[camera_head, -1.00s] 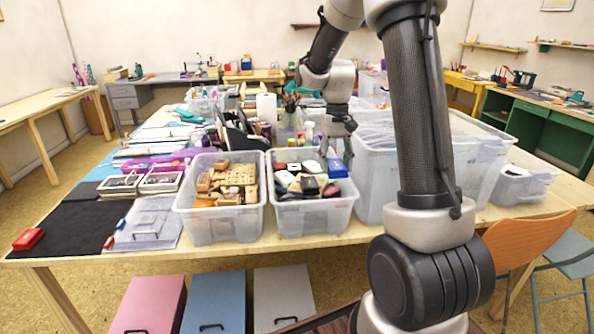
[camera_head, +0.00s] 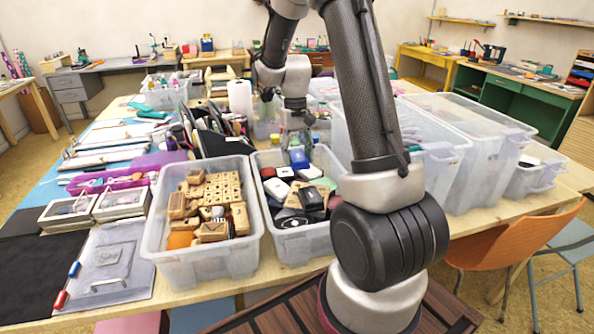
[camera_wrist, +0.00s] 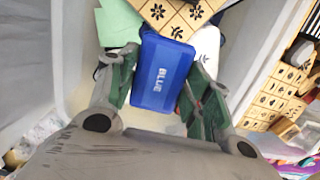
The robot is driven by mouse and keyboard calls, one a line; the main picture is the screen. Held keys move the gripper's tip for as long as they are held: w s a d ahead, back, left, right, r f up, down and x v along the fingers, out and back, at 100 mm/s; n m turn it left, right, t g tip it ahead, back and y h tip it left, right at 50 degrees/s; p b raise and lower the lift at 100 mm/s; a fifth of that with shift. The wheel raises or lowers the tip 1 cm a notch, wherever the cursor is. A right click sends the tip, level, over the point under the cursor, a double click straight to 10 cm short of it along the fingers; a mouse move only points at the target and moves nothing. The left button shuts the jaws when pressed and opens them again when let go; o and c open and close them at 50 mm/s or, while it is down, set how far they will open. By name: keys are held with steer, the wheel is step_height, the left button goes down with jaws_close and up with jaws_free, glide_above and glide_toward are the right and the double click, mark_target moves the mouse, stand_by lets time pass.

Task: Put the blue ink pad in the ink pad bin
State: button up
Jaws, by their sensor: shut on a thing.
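In the head view the blue ink pad (camera_head: 298,158) shows below my gripper (camera_head: 297,143) over the back part of a clear bin (camera_head: 303,243). This bin holds black, white, red and green pads and appears to be the ink pad bin. I cannot tell whether the held pad touches the contents under it.
A clear bin of wooden stamps (camera_head: 205,262) stands just left. Large clear tubs (camera_head: 455,165) stand to the right. Black holders (camera_head: 210,140) are behind. Red (camera_head: 61,300) and blue (camera_head: 74,268) small items lie at the front left. A chair (camera_head: 515,240) stands at right.

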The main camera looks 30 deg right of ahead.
mark_target(298, 177)
steer(key=shift+f, duration=2.35)
steer(key=shift+f, duration=0.15)
steer(key=o, duration=1)
steer(key=shift+o, duration=0.2)
